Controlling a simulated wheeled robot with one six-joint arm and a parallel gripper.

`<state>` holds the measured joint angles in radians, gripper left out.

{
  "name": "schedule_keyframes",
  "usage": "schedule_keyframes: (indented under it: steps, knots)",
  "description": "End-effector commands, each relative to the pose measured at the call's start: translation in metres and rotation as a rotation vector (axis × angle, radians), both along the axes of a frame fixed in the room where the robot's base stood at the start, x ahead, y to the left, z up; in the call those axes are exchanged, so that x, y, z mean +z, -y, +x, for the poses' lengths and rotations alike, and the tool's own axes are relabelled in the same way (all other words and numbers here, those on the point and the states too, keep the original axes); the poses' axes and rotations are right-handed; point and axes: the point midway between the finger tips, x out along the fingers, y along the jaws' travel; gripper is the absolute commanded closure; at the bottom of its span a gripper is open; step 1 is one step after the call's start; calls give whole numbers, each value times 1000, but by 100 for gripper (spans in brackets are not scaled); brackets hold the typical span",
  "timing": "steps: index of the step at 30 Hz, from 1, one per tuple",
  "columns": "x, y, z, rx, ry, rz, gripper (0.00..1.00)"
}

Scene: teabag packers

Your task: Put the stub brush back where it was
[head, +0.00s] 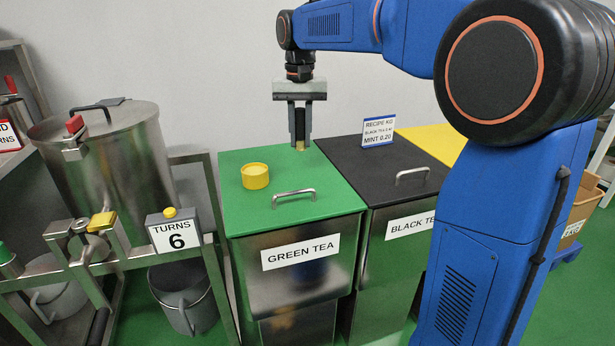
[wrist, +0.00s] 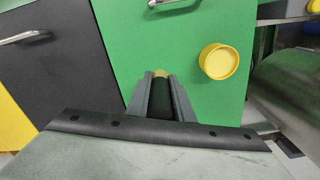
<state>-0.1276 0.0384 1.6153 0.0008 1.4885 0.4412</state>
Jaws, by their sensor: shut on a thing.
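The stub brush (head: 300,128) is a dark upright cylinder with a yellowish lower end. My gripper (head: 300,140) is shut on it, with one finger on each side. The brush is over the back right part of the green lid (head: 235,210) of the green tea bin. I cannot tell whether its lower end touches the lid. In the wrist view the brush (wrist: 160,97) shows between the fingers, its yellowish end pointing toward the green lid (wrist: 135,40).
A yellow round cap (head: 255,176) sits on the green lid, left of the brush. The black tea bin's lid (head: 365,170) is to the right, with a recipe card (head: 379,131) standing on it. A steel drum (head: 105,155) and a turns counter (head: 174,231) stand left.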

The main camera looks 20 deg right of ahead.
Motion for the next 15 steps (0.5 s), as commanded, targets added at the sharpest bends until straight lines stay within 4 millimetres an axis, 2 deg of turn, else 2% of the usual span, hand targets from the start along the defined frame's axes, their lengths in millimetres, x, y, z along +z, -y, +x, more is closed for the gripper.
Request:
schedule_keyframes:
  steps: [3, 6, 15]
  knots:
    - [-22, 0, -1, 0, -4, -1, 100]
    - [-37, 0, -1, 0, -3, -1, 100]
    - [-58, 0, 0, 0, -2, 0, 100]
